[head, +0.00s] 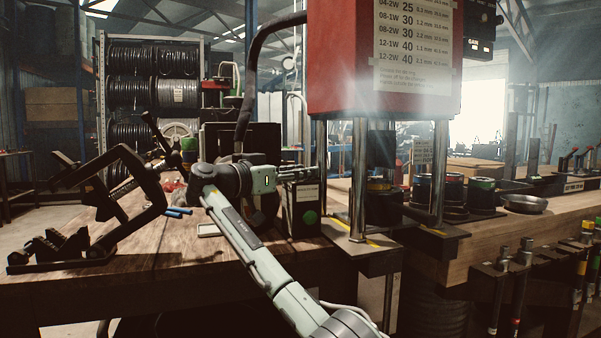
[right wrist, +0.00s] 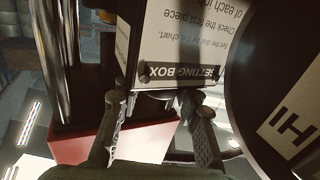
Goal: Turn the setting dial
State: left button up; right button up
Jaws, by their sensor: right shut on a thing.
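The setting box (head: 305,208) is a dark box with a green round button on its front, standing on the bench left of the red crimper. Its white label reads SETTING BOX in the right wrist view (right wrist: 183,72), upside down. My left gripper is not in view.
The red crimper (head: 345,60) with a settings chart (head: 413,40) stands on steel posts right of the box. A black clamp-like frame (head: 130,195) is on the bench (head: 170,262) at left. A large dark round body marked HI (right wrist: 262,75) is close to the gripper's right.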

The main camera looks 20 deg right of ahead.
jog(key=o, duration=1.2)
jog(key=v, duration=1.2)
